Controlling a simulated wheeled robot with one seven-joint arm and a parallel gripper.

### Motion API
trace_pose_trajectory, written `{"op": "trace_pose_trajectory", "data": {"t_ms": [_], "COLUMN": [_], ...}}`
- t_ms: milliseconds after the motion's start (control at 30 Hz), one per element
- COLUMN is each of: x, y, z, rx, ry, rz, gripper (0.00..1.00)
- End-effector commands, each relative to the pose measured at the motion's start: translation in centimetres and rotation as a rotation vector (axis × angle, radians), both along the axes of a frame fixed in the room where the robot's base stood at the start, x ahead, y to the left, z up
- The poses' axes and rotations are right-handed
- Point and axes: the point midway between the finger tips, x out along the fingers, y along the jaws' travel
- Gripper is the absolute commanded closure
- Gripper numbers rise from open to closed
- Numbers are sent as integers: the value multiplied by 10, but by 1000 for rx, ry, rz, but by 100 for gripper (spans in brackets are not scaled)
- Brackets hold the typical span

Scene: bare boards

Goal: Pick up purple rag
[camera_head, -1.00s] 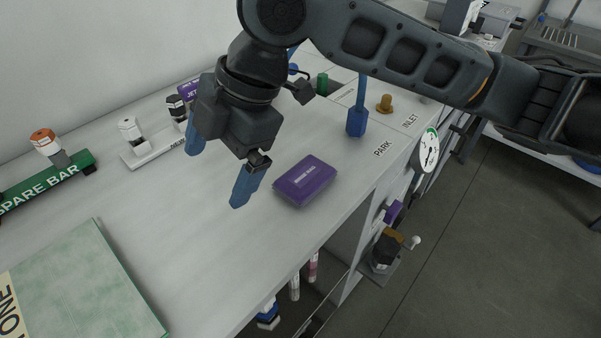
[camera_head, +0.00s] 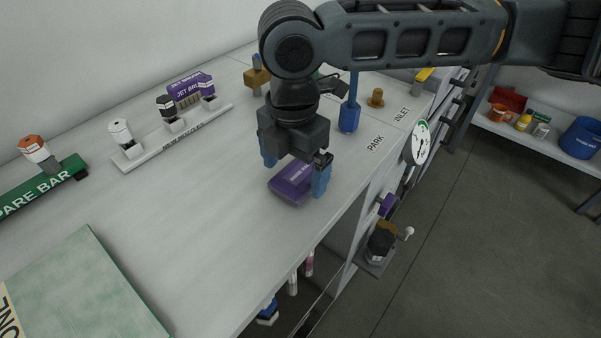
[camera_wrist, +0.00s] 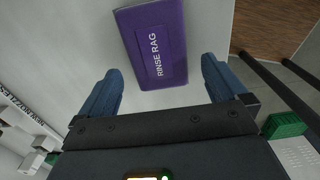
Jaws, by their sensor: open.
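The purple rag (camera_head: 292,183) is a flat folded block lying on the pale worktop near its front edge. In the wrist view the rag (camera_wrist: 155,45) shows the label "RINSE RAG" and lies just beyond the fingertips, between their lines. My gripper (camera_head: 296,178) is over the rag with its blue fingers pointing down, one on each side of it in the head view. In the wrist view my gripper (camera_wrist: 160,78) is open and nothing is between its fingers. The gripper hides part of the rag in the head view.
A green "SPARE BAR" (camera_head: 45,188) and a green board (camera_head: 85,290) lie left. A blue post (camera_head: 349,117) and a gauge (camera_head: 420,143) are right. The middle worktop is clear.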

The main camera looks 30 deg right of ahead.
Motion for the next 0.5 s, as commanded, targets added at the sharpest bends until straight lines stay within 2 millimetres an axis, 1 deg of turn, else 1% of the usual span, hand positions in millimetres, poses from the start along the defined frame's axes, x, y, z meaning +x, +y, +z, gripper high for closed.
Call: {"op": "trace_pose_trajectory", "data": {"t_ms": [33,133,367,500], "x": [0,0,0,0], "y": [0,0,0,0], "z": [-5,-12,-13,-13], "rx": [0,1,2,2], "ry": [0,-1,-2,-2], "rz": [-1,-1,0,0], "gripper": [1,1,1,14]}}
